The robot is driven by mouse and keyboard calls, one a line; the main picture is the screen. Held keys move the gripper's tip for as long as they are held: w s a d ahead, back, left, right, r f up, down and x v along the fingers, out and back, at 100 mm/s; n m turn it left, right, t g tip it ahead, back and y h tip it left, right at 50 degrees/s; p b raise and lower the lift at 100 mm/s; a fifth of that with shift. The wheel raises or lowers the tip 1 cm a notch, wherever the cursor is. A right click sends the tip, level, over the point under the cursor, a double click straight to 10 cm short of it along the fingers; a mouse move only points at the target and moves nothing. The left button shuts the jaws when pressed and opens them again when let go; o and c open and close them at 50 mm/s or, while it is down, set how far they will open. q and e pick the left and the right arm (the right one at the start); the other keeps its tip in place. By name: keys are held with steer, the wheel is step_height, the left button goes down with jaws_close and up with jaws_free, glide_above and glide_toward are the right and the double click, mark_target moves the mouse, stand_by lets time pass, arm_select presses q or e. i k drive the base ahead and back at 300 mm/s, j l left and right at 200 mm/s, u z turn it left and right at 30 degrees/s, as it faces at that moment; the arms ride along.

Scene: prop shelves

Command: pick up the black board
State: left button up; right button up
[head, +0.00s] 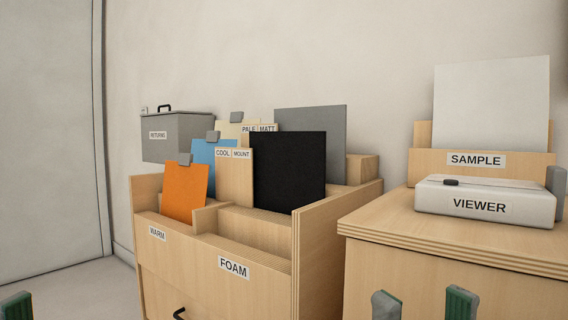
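The black board (289,172) stands upright in the wooden rack (250,262), behind the section labelled FOAM. A wooden divider labelled COOL | MOUNT (234,178) is at its left, and a grey board (325,122) stands behind it. The black board's lower edge is hidden in the rack. My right gripper (424,305) shows at the bottom right, with its two fingertips apart and nothing between them. It is in front of the cabinet, below and to the right of the black board. My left gripper (15,306) shows only a fingertip in the bottom left corner.
An orange board (186,191) and a blue board (205,154) stand left in the rack. A grey RETURNS box (177,140) is behind. At right, a cabinet (440,222) bears a white VIEWER (485,200) and a SAMPLE holder (525,166) with a pale board (491,100).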

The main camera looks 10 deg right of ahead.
mark_target(289, 167)
steer(key=i+j+z, duration=0.2)
steer(key=i+j, duration=0.15)
steer(key=i+j+z, duration=0.15)
steer(key=i+j, duration=0.15)
steer(key=j, duration=0.3)
